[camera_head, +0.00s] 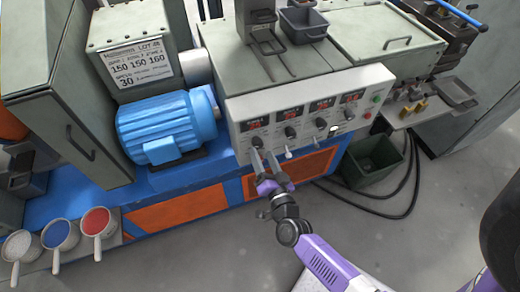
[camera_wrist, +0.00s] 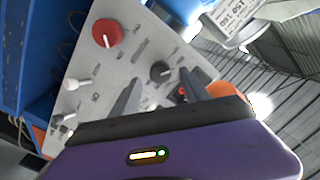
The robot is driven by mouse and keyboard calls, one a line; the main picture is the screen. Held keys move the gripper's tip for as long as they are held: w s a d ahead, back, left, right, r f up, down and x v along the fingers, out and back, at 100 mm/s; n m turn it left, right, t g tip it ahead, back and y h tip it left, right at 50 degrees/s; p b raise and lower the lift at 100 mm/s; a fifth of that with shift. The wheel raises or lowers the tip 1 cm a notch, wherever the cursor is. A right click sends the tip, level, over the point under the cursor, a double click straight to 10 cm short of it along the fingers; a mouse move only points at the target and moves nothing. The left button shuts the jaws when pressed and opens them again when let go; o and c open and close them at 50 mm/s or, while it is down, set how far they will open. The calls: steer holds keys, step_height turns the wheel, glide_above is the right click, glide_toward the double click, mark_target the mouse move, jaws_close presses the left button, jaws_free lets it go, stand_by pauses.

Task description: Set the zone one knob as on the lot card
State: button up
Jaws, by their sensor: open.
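The pale control panel (camera_head: 308,112) carries a row of red-lit displays with dark knobs below; the digits are too small to read. The leftmost knob, zone one (camera_head: 257,142), is just beyond my fingertips. The lot card (camera_head: 142,68) on the grey box reads 150 150 160, with 30 below; it appears upside down in the wrist view (camera_wrist: 238,14). My gripper (camera_head: 263,155) is open and empty in front of the panel's left end. In the wrist view, a black knob (camera_wrist: 161,71) with a pale mark appears between my fingertips (camera_wrist: 160,79); contact cannot be told.
A blue motor (camera_head: 168,127) stands left of the panel. A dark bin (camera_head: 372,165) and black cables (camera_head: 405,195) are on the floor to the right.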

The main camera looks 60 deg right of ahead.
steer(key=shift+v, duration=2.05)
steer(key=shift+a+f, duration=0.1)
steer(key=s+a+r+n+t+y, duration=0.2)
steer(key=s+a+r+n+y, duration=0.1)
steer(key=a+r+n, duration=0.4)
steer(key=s+a+r+n+y, duration=0.3)
steer(key=s+a+r+n, duration=0.1)
steer(key=s, duration=0.3)
steer(key=s+a+r+n+g+y, duration=0.1)
steer(key=s+a+r+n+y, duration=0.3)
steer(key=s+r, duration=0.2)
steer(key=s, duration=0.2)
steer(key=shift+s+a+g, duration=0.3)
steer(key=shift+a, duration=0.1)
